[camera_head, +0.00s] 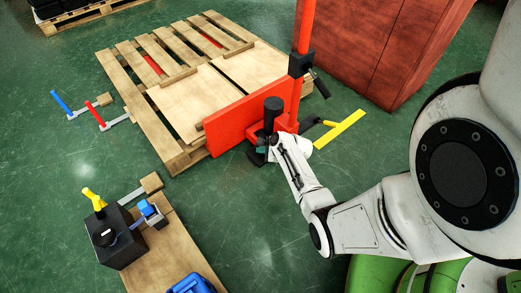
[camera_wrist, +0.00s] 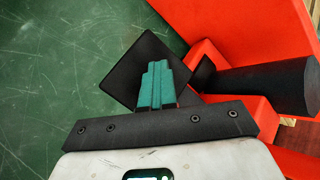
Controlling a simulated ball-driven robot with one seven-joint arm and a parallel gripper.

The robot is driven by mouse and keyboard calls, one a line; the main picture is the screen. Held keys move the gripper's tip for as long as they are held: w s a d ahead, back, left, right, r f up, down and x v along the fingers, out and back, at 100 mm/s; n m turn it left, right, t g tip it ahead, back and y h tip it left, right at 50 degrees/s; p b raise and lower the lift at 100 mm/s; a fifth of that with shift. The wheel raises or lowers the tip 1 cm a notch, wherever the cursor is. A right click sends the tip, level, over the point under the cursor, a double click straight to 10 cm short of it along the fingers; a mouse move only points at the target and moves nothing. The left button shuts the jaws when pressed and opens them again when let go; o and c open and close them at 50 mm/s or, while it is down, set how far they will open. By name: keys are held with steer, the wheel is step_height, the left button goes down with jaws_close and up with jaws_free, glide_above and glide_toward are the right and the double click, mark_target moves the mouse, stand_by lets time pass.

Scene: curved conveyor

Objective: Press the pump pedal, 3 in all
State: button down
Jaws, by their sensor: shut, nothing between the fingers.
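The pump pedal is a flat black square plate (camera_wrist: 130,75) in the wrist view, beside the red lifter frame. In the head view its dark edge (camera_head: 254,158) shows at the foot of the red mast, partly hidden by my arm. My gripper (camera_wrist: 158,66) has teal fingers shut together with nothing between them. The fingertips lie over the middle of the pedal in the wrist view; I cannot tell whether they touch it. The black pump cylinder (camera_wrist: 270,88) stands right of the pedal; it also shows in the head view (camera_head: 272,113).
A red plate (camera_head: 245,117) and mast (camera_head: 305,30) stand against a wooden pallet (camera_head: 170,75). A red cabinet (camera_head: 400,45) is behind. A yellow bar (camera_head: 340,129) lies right of the mast. A black box (camera_head: 115,238) stands at lower left. Green floor between is clear.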

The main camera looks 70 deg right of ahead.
mark_target(262, 155)
steer(key=shift+a, duration=0.1)
steer(key=shift+r+p, duration=1.9)
steer(key=shift+p, duration=0.3)
step_height(262, 155, up, 5)
steer(key=p, duration=0.5)
steer(key=shift+r, duration=0.15)
stand_by(1.6)
